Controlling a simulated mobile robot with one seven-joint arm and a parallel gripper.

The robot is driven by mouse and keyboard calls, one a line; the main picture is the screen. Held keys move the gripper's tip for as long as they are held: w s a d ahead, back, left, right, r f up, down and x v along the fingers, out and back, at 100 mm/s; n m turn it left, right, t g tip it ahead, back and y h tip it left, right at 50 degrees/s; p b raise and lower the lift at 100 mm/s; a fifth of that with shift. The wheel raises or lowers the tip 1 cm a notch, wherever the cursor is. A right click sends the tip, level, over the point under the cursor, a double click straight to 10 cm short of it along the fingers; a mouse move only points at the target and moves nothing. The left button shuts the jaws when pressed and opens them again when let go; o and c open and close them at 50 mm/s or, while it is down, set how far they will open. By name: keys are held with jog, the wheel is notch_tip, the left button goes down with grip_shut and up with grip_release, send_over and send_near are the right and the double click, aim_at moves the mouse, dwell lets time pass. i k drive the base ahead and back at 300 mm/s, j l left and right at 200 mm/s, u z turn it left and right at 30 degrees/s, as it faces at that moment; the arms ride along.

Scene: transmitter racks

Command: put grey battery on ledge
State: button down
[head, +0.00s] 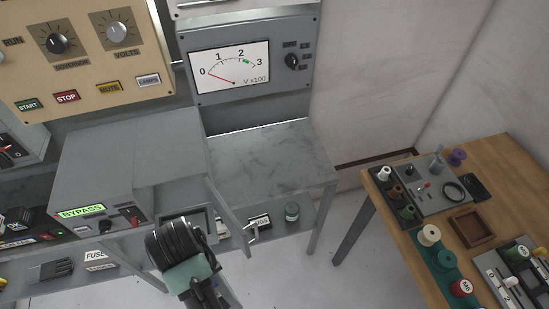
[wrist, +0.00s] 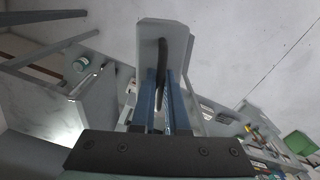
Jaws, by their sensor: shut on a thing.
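My gripper (wrist: 164,98) is shut in the wrist view. Between its blue fingers is a light grey block with a dark strip, which I take to be the grey battery (wrist: 179,40). In the head view my dark wrist with a teal part covers the fingers and the battery. It is in front of the grey BYPASS cabinet (head: 130,160). A bare grey ledge-like top (head: 285,165) lies under the meter, up and right of my wrist. Which surface counts as the ledge is not clear from the pictures.
The cabinet's hinged door (head: 228,215) stands open beside my wrist, with a handle at its edge. A teal jar (head: 292,212) sits on the lower shelf. A wooden table (head: 400,225) with spools and a small tray is at right. Floor between is clear.

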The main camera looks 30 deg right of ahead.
aim_at(273, 168)
jog(key=l, duration=0.8)
jog(key=i+l+z, duration=0.55)
jog(key=i, duration=0.7)
